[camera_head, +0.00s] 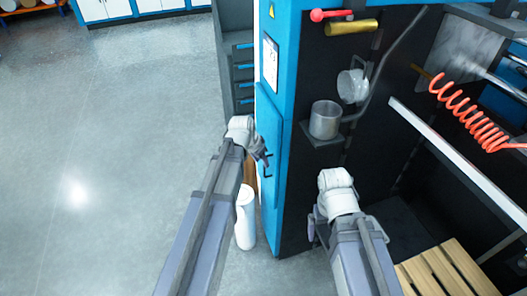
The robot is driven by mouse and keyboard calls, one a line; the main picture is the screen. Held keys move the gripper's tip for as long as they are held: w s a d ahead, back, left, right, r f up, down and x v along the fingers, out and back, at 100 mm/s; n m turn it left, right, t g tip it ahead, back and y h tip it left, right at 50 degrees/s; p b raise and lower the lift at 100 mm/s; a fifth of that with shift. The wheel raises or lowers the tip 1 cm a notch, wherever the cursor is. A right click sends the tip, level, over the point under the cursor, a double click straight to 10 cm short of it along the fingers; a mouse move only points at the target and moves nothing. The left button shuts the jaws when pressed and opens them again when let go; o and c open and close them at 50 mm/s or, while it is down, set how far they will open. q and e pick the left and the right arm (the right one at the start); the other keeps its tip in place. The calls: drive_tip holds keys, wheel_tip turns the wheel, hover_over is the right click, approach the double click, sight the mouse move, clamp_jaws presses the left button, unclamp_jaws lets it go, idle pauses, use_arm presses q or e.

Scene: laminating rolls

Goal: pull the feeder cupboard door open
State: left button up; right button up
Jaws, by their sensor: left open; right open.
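The blue feeder cupboard door (269,118) is a tall narrow panel on the left side of the blue and black machine, seen at a steep angle. It looks flush with the machine side; a small gap cannot be ruled out. A black handle (267,171) sits on it about halfway up. My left gripper (263,158) is open, right beside the door at the handle; whether the fingers are around the handle or touching it I cannot tell. My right gripper (314,230) is open and empty in front of the machine's black face.
A white roll (245,218) stands on the floor below my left arm, close to the door. A metal cup (324,120) and a red coiled hose (468,115) are on the machine. A wooden pallet (446,272) lies at lower right. The floor at left is clear.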

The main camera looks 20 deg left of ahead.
sight(264, 175)
use_arm(q)
drive_tip(key=b+x, duration=0.5)
drive_tip(key=w+b+x, duration=0.1)
drive_tip(key=b+x, duration=0.1)
drive_tip(key=shift+w+a+f, duration=0.15)
drive_tip(key=shift+a+f, duration=0.05)
drive_tip(key=shift+a, duration=0.15)
use_arm(e)
wheel_tip(264, 175, down, 7)
drive_tip(key=shift+w, duration=0.25)
use_arm(q)
drive_tip(key=shift+c, duration=0.4)
clamp_jaws()
idle(0.6)
